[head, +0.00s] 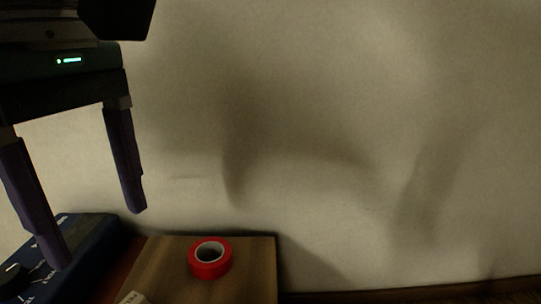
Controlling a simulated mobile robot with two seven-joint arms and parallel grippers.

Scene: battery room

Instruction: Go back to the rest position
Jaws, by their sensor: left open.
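My left gripper (98,238) comes in from the upper left, with its two dark purple fingers pointing down and spread wide apart. It is open and nothing shows between the fingers. The fingers hang in front of and above a dark blue device (82,243) with white markings and a black knob at the lower left. My right gripper is not in view.
A red roll of tape (197,265) lies on a wooden block or board (256,270) at the bottom centre. A small pale object (133,297) is cut off at the bottom edge. A bare beige wall (330,120) with shadows fills the background.

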